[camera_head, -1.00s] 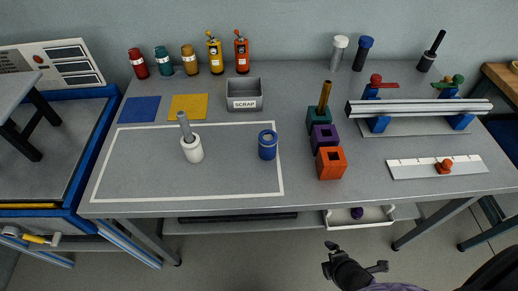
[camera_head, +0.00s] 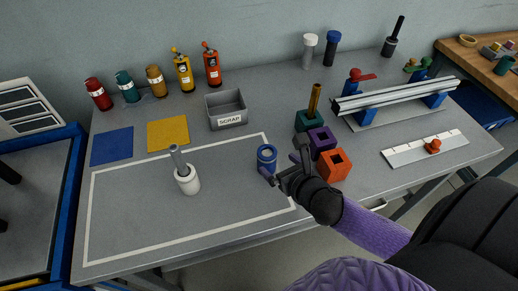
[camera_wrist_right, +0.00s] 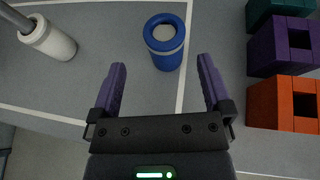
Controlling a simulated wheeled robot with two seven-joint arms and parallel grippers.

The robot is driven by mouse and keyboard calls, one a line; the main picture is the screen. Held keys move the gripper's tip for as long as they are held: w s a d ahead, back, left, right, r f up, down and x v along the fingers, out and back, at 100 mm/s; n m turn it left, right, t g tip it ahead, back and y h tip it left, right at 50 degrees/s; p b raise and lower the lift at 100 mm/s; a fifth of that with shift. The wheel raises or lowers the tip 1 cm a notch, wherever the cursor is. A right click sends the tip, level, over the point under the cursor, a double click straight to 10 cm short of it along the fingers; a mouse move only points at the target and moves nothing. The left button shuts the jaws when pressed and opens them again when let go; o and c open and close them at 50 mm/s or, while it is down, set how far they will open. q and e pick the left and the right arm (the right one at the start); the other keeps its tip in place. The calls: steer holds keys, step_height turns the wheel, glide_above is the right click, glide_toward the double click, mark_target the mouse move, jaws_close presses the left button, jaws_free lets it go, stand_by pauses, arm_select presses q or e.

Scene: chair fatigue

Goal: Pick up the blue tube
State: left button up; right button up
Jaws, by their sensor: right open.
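The blue tube (camera_head: 267,155) stands upright on the grey table near the right line of the white outlined area. It has a pale band, and its open top shows a pale inside. It also shows in the right wrist view (camera_wrist_right: 168,57), just beyond and between the purple fingers. My right gripper (camera_head: 284,165) is open and empty, just right of the tube at the table's front part. In the wrist view the right gripper (camera_wrist_right: 161,64) has its fingers spread wide, with no visible hold on the tube. My left gripper is not in view.
An orange block (camera_head: 333,165), a purple block (camera_head: 322,140) and a teal block (camera_head: 308,121) with a brass rod stand close on the right. A white cylinder (camera_head: 188,181) with a grey rod stands left. A scrap bin (camera_head: 226,109) is behind.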

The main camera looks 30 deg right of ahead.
mark_target(271, 157)
steer(key=b+x, duration=0.1)
steer(key=x, duration=0.1)
steer(key=b+x, duration=0.1)
steer(key=x, duration=0.2)
steer(key=b+x, duration=0.1)
steer(key=x, duration=0.1)
steer(key=shift+w+d+f, duration=0.1)
steer(key=shift+d+f, duration=0.2)
steer(key=shift+f, duration=0.1)
steer(key=shift+w+f, duration=0.1)
steer(key=shift+w, duration=0.2)
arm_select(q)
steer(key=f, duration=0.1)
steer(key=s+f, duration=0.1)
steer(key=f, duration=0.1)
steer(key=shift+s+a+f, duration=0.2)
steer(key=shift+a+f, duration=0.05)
arm_select(e)
steer(key=c, duration=1.2)
